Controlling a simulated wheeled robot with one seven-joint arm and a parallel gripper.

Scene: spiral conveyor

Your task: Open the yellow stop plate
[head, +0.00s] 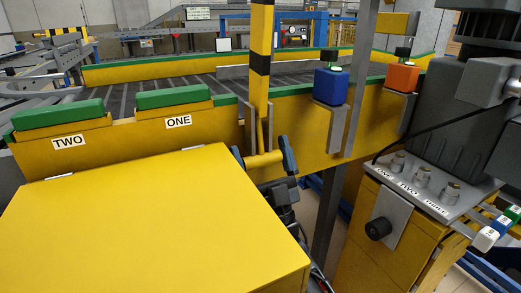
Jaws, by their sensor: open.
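A large flat yellow plate (150,225) fills the lower left of the head view, with small hinges along its far edge; nothing labels it as the stop plate. My gripper (263,158) is just right of this plate's far right corner, its dark fingertips apart. A short yellow bar (265,160) lies between the fingers, below a yellow-and-black striped post (261,50). I cannot tell whether the fingers touch the bar. The wrist hangs below and is partly hidden by the plate.
Green pads stand over labels TWO (69,142) and ONE (178,122) behind the plate. A blue block (331,85) and an orange block (403,78) sit on the yellow conveyor wall. A control box (380,230) with several knobs stands at right. The roller conveyor (150,87) looks empty.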

